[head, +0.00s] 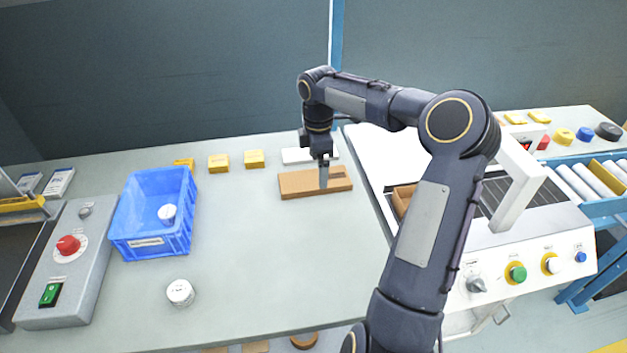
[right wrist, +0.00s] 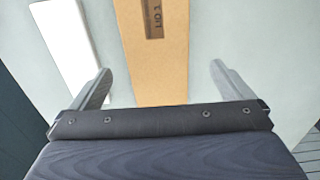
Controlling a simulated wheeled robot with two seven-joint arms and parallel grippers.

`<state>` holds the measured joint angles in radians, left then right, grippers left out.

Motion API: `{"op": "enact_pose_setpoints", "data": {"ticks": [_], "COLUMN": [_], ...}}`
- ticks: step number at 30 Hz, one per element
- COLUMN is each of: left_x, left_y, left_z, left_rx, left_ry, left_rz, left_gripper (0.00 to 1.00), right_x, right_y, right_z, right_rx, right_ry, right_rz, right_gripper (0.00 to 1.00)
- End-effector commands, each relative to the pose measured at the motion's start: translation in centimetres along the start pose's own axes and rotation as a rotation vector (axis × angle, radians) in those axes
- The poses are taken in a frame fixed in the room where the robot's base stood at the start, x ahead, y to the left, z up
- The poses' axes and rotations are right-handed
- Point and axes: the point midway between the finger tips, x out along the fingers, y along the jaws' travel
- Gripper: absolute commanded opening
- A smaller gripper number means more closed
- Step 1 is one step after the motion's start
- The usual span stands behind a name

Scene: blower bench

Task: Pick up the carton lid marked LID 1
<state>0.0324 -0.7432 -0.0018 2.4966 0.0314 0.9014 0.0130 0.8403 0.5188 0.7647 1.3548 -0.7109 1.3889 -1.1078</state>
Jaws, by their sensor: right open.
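The carton lid (head: 300,184) is a flat brown cardboard piece lying on the bench at the back right. In the right wrist view the lid (right wrist: 150,75) runs between my open fingers, with a dark label whose lettering is only partly readable. My right gripper (head: 323,180) points down over the lid, its finger overlapping the lid in the head view. In the right wrist view my right gripper (right wrist: 160,82) is open, with a gap on both sides of the lid. I cannot tell its exact height above the lid. My left gripper is not in view.
A white flat piece (head: 296,155) lies just behind the lid. Yellow blocks (head: 219,163) sit along the back. A blue crate (head: 150,215) holding a white round item stands left, with a similar item (head: 180,292) in front. A machine (head: 540,240) stands right. The bench middle is clear.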

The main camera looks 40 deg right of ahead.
Motion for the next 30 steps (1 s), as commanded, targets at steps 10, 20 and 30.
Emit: {"op": "enact_pose_setpoints", "data": {"ticks": [10,20,30], "left_x": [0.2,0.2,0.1], "left_y": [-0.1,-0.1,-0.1], "left_z": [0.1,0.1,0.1], "left_rx": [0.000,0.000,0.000], "left_ry": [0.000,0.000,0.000], "left_rz": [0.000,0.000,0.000], "left_gripper": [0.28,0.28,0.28], "right_x": [4.5,4.6,4.5], "right_y": [0.3,0.3,0.3], "right_z": [-0.7,-0.7,-0.7], "right_rx": [0.001,0.001,0.001], "right_ry": [0.001,0.001,0.001], "right_rz": [-0.001,0.001,0.001], "right_gripper": [1.00,0.90,0.52]}}
